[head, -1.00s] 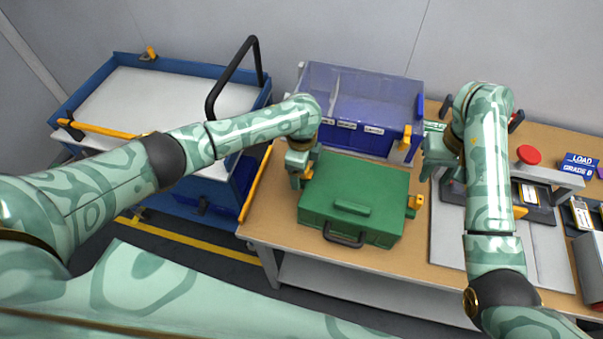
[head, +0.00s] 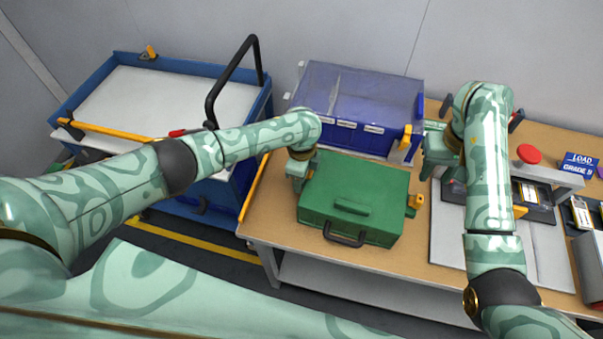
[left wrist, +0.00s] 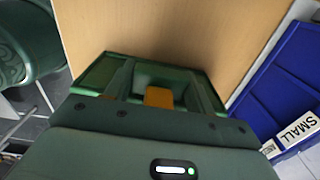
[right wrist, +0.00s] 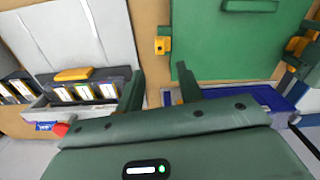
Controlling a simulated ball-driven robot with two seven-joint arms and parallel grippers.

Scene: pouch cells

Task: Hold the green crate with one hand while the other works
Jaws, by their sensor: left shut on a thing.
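The green crate (head: 375,190) sits on the wooden bench with its lid down and a dark handle at its front. My left gripper (head: 297,186) is at the crate's left side and is shut on it. In the left wrist view an orange part (left wrist: 158,97) shows between the fingers; the exact grip is partly hidden. My right gripper (head: 436,172) is right of the crate, apart from it. In the right wrist view its fingers (right wrist: 160,90) stand apart with nothing between them, and the crate (right wrist: 240,45) shows beyond.
A blue bin unit (head: 360,95) with a clear cover and labels stands behind the crate. A tester with several cells (right wrist: 85,92) stands on a grey mat (head: 450,245) to the right. A red button (head: 528,154) is nearby. A blue cart (head: 150,90) stands left.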

